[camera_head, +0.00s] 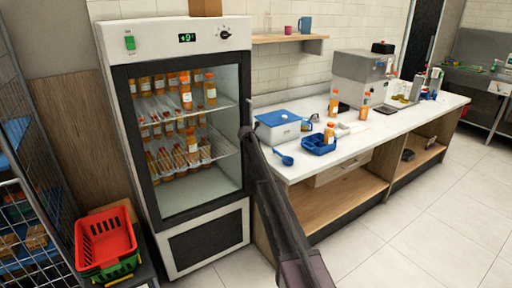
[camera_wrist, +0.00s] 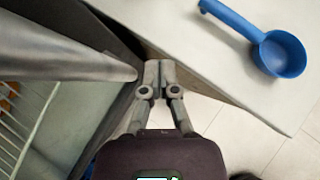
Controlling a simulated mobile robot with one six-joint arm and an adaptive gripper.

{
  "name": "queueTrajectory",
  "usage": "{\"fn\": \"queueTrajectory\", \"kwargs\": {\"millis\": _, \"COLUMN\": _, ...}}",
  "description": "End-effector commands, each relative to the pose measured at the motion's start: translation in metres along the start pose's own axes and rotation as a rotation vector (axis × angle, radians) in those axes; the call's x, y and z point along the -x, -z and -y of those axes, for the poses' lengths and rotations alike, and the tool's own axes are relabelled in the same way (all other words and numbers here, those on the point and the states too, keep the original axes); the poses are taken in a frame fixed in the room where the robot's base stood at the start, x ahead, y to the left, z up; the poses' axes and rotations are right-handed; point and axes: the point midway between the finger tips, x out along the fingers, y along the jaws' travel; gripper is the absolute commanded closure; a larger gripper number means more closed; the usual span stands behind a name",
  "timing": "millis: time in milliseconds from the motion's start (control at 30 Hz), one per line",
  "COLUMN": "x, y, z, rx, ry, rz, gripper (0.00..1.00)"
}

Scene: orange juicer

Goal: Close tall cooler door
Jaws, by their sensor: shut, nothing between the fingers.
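The tall cooler (camera_head: 190,32) stands at left in the head view. Its black-framed glass door (camera_head: 245,85) looks flush or nearly flush with the body; I cannot tell whether a small gap remains. My gripper (camera_head: 246,132) is at the right edge of the door, its fingers closed together and empty. In the wrist view my gripper (camera_wrist: 159,68) points to the gap between cooler and counter. A grey bar (camera_wrist: 70,65), probably the door handle, ends just left of the fingertips; contact is unclear. A wire shelf (camera_wrist: 35,125) shows at lower left. My arm hides the lower right door edge.
The white counter (camera_head: 375,125) adjoins the cooler at right. A blue scoop (camera_wrist: 283,53), a blue-lidded box (camera_head: 279,128) and a blue basket (camera_head: 318,146) are on it. Stacked red and green baskets (camera_head: 106,236) stand left of the cooler. The floor (camera_head: 440,235) at right is clear.

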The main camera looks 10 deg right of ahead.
Motion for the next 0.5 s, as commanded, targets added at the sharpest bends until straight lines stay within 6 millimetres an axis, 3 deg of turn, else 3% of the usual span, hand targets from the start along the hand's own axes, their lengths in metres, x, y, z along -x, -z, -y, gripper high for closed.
{"fn": "queueTrajectory", "kwargs": {"millis": 133, "x": 0.002, "y": 0.002, "z": 0.023, "rx": -0.004, "ry": 0.005, "rz": 0.000, "gripper": 1.00}}
{"fn": "queueTrajectory", "kwargs": {"millis": 500, "x": 0.035, "y": -0.015, "z": 0.052, "rx": -0.004, "ry": 0.007, "rz": -0.001, "gripper": 1.00}}
